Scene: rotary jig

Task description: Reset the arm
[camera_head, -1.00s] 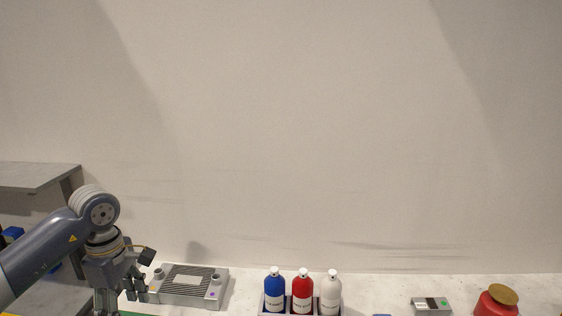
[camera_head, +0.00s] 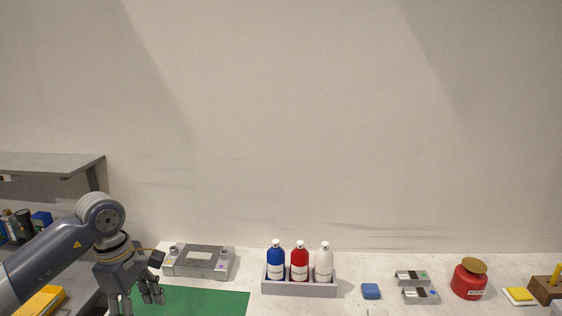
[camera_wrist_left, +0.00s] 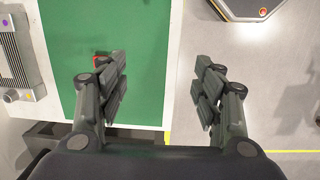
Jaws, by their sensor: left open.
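My left gripper (camera_head: 136,300) is open and empty, pointing down at the left of the bench, over the near-left part of the green mat (camera_head: 205,302). In the left wrist view the two fingers (camera_wrist_left: 162,88) are wide apart, with the mat's edge and pale surface between them. A small red-edged item (camera_wrist_left: 101,61) lies on the mat beside the left finger, partly hidden by it. A grey metal fixture (camera_head: 181,264) with round posts stands behind the mat; a finned grey part shows at the left of the left wrist view (camera_wrist_left: 14,55). My right gripper is not in view.
A grey rack (camera_head: 300,289) holds blue, red and white bottles. To the right are a blue block (camera_head: 371,291), two small grey devices (camera_head: 419,296), a red canister (camera_head: 468,282) and a yellow pad (camera_head: 520,295). A shelf (camera_head: 45,163) is at far left.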

